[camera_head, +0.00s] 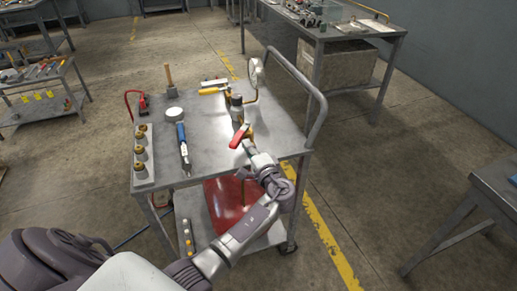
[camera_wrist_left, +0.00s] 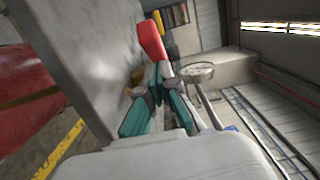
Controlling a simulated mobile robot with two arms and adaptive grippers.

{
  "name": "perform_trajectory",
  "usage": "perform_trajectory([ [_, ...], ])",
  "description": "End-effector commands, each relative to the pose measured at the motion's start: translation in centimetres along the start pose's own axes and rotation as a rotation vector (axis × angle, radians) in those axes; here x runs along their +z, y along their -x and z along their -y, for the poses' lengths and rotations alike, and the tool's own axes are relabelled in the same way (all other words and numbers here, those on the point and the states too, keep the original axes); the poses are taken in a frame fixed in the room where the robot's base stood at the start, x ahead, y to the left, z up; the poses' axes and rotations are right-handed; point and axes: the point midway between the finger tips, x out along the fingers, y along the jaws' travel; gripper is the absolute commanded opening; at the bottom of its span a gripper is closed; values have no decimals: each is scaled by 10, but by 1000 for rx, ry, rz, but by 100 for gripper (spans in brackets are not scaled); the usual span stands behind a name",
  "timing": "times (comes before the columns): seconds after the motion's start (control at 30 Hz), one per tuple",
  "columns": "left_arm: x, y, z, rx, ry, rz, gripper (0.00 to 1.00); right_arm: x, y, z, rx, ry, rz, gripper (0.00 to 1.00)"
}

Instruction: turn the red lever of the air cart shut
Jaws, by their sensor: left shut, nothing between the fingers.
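The air cart (camera_head: 205,155) is a grey metal cart with a tubular handle. The red lever (camera_head: 240,136) stands at its right side, on brass and dark fittings below a round gauge (camera_head: 257,73). The lever slants up to the right in the head view. In the left wrist view the red lever (camera_wrist_left: 152,40) is just beyond the fingertips. My left gripper (camera_head: 247,148) is shut and empty, close below the lever; its teal fingers (camera_wrist_left: 158,80) meet near the lever's lower end. I cannot tell whether they touch it. My right gripper is out of view.
On the cart top lie a blue-handled tool (camera_head: 183,146), a rack of brass fittings (camera_head: 142,157), a mallet (camera_head: 170,83) and a small round gauge (camera_head: 174,113). Tables stand at the back right and right; floor between is clear.

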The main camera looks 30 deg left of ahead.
Motion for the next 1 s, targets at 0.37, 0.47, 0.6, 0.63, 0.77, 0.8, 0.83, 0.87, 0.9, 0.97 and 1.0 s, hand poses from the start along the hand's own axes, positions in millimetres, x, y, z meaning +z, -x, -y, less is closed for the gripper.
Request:
perform_trajectory([
  [0.37,4,-4,-1,2,0,-1,0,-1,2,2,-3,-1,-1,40],
  [0.47,4,-4,-1,1,0,-2,0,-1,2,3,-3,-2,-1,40],
  [0.6,7,-5,-1,1,-2,-18,0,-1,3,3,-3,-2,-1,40],
  [0.63,8,-5,-1,1,-2,-24,0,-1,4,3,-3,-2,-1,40],
  [0.77,14,-8,0,-1,-2,-72,0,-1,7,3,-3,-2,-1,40],
  [0.8,16,-9,0,-1,-3,-93,0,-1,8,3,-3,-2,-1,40],
  [0.83,18,-10,0,-1,-3,-112,0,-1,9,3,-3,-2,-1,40],
  [0.87,20,-12,1,-2,-3,-131,0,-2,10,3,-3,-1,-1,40],
  [0.9,23,-13,0,-1,-4,-160,0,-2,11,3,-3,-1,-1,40],
  [0.97,28,-16,0,-2,-5,-209,0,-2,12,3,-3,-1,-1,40],
  [1.0,31,-19,0,-3,-4,-243,0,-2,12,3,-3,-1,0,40],
])
